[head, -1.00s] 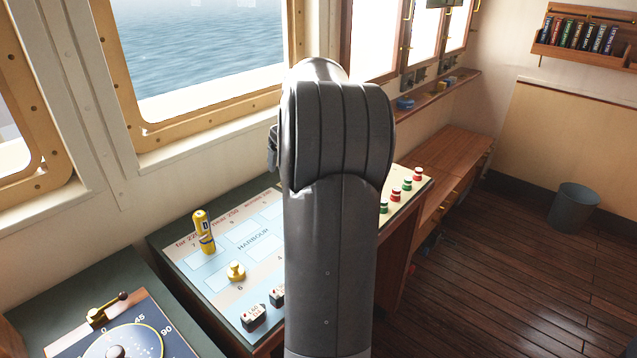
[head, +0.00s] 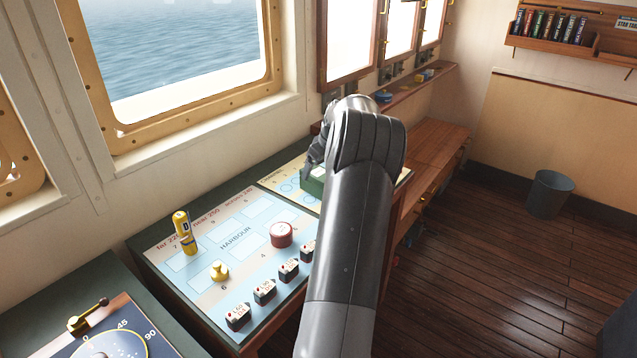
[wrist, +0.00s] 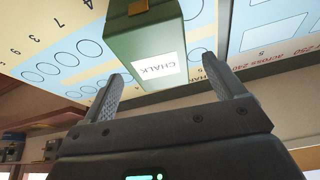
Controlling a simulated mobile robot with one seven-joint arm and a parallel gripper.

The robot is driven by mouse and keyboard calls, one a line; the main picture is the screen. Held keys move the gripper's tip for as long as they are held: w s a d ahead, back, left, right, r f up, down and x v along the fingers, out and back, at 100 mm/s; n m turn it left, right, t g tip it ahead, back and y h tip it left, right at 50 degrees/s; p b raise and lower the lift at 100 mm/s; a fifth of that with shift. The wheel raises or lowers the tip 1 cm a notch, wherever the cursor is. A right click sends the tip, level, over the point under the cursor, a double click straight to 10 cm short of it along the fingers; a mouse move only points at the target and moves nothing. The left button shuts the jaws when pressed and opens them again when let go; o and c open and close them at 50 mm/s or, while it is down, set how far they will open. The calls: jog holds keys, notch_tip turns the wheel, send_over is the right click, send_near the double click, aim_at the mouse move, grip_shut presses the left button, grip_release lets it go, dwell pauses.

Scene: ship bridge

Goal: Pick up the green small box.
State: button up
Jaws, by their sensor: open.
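The green small box (head: 314,184) sits on the yellow-and-blue chart panel at the far end of the console, partly hidden by my arm. In the wrist view the green box (wrist: 150,50) carries a white label reading CHALK and a brass-coloured piece. My gripper (wrist: 163,66) is open, with one finger to either side of the box's near end. No grip shows, and I cannot tell whether either finger touches it. In the head view my gripper (head: 309,168) is partly visible at the box, left of my arm.
The near HARBOUR panel (head: 203,262) holds a yellow cylinder (head: 185,233), a yellow knob (head: 219,271), a red round tin (head: 281,234) and several small black-and-white boxes (head: 265,291). The window wall (head: 225,150) runs behind the console. Open floor (head: 480,270) lies right.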

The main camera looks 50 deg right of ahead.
aim_at(319, 172)
jog(key=shift+s+x, duration=0.2)
jog(key=shift+x, duration=1.05)
jog(key=shift+s+x, duration=0.2)
jog(key=shift+x, duration=1.05)
jog(key=shift+f, duration=0.4)
jog(key=shift+c, duration=0.2)
jog(key=c, duration=1.2)
